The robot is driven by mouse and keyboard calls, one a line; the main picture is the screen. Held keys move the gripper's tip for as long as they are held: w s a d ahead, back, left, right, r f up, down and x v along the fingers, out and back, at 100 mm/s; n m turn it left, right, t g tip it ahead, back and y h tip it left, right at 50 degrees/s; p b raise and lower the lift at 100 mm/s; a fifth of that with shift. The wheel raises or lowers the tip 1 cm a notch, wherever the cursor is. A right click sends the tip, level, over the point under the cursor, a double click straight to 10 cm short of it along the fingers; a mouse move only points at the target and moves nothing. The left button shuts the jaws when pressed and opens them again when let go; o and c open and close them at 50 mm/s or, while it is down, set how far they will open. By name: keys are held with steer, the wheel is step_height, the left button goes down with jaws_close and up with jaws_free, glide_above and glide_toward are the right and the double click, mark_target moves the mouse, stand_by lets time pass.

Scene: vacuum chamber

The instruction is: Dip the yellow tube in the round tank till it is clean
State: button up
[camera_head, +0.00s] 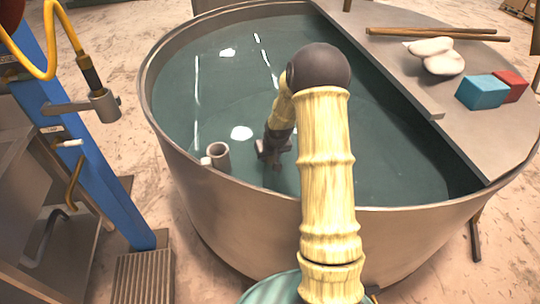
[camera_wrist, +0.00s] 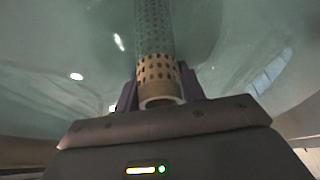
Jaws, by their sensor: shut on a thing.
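The round tank (camera_head: 147,97) is a wide metal tub of greenish water (camera_head: 210,100), seen in the head view. My gripper (camera_head: 272,155) is inside the rim, low over the water or in it, near the tank's middle. In the wrist view my gripper (camera_wrist: 160,92) is shut on the yellow tube (camera_wrist: 157,72). The tube is perforated, tan-yellow near the fingers and greenish farther out, where it appears to be under the water. Its far end runs out of the picture. In the head view I cannot make out the tube. Whether dirt remains on it I cannot tell.
A flat shelf (camera_head: 400,100) covers the tank's right side. It bears wooden rods (camera_head: 430,34), white stones (camera_head: 437,56), a blue block (camera_head: 482,92) and a red block (camera_head: 512,84). A small grey pipe (camera_head: 217,155) stands at the near-left rim. A blue post (camera_head: 85,150) is at left.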

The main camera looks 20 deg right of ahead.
step_height(320, 180, up, 20)
steer(key=p, duration=1.4)
step_height(320, 180, up, 12)
steer(key=p, duration=0.9)
stand_by(0.4)
